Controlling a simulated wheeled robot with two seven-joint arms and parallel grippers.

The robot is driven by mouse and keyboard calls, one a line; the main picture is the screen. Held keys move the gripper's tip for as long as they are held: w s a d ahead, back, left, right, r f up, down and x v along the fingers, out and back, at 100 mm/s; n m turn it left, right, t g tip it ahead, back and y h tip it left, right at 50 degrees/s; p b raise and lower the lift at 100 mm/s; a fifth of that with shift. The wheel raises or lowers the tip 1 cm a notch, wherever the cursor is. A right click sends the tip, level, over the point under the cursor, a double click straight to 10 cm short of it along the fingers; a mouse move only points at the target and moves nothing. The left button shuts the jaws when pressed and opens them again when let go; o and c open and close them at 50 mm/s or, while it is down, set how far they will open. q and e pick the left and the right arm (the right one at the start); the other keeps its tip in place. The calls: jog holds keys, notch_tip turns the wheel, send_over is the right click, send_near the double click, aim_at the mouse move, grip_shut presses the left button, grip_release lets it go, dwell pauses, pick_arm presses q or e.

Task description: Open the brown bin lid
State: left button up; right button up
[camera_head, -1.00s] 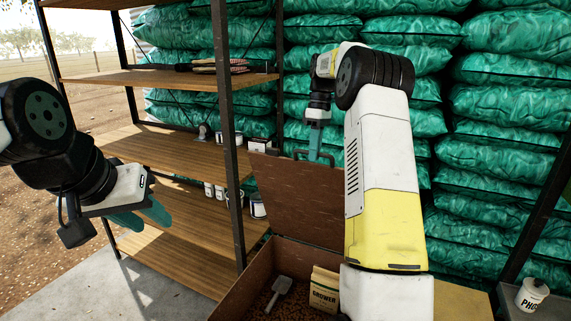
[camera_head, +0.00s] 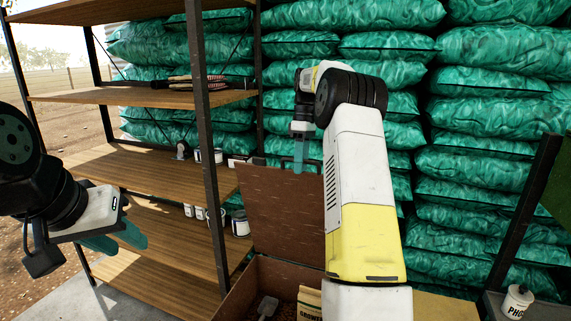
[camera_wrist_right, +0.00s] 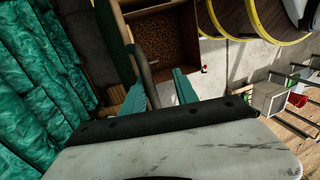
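The brown bin (camera_head: 238,296) stands at the bottom centre of the head view, with its brown lid (camera_head: 280,205) raised and upright at the back. A dark handle (camera_head: 287,165) runs along the lid's top edge and also shows in the right wrist view (camera_wrist_right: 139,62). My right gripper (camera_head: 299,166) is at this handle, pointing down. In the wrist view its two teal fingers (camera_wrist_right: 163,88) are apart, and the handle passes close to the left finger. I cannot tell whether they touch. My left gripper (camera_head: 122,240) is open and empty, off to the left in front of the shelves.
A wooden shelf unit (camera_head: 160,165) with a dark post stands left of the bin. Stacked green bags (camera_head: 480,120) fill the back and right. A grey scoop (camera_head: 267,306) and a paper bag (camera_head: 309,300) are in the bin. A white tub (camera_head: 517,300) stands at lower right.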

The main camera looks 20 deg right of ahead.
jog(key=shift+a+r, duration=0.15)
jog(key=shift+r, duration=0.1)
dwell(0.3)
jog(key=s+a+r, duration=0.2)
jog(key=s+a, duration=0.1)
jog(key=s, duration=0.4)
jog(key=s+a+r, duration=0.2)
jog(key=s+a, duration=0.1)
jog(key=s, duration=0.4)
jog(key=shift+s+r, duration=0.35)
jog(key=shift+s, duration=0.05)
